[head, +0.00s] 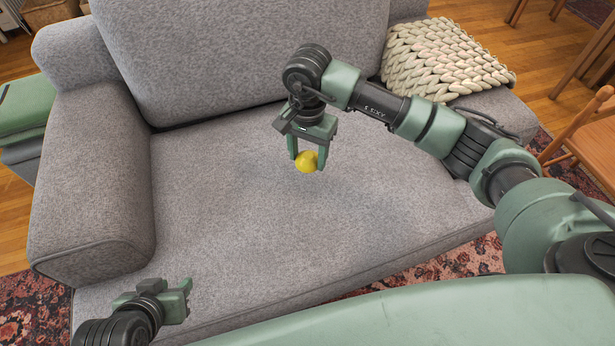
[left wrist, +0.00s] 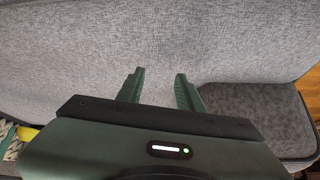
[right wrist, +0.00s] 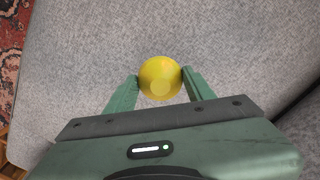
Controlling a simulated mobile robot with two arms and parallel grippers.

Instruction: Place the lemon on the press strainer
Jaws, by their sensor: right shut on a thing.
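The yellow lemon (head: 306,161) is held between the fingertips of my right gripper (head: 308,154), over the middle of the sofa seat. The right wrist view shows the lemon (right wrist: 160,78) pinched between both fingers, with grey fabric beyond it. Whether it touches the seat I cannot tell. My left gripper (head: 186,288) is empty over the front left part of the sofa. Its fingers stand apart in the left wrist view (left wrist: 158,86). No press strainer shows in any view.
The grey sofa (head: 215,215) has a clear seat, with an armrest (head: 95,180) at the left. A knitted cream cushion (head: 440,60) lies at the right. A wooden chair (head: 585,140) stands at the far right. A patterned rug (head: 30,310) lies in front.

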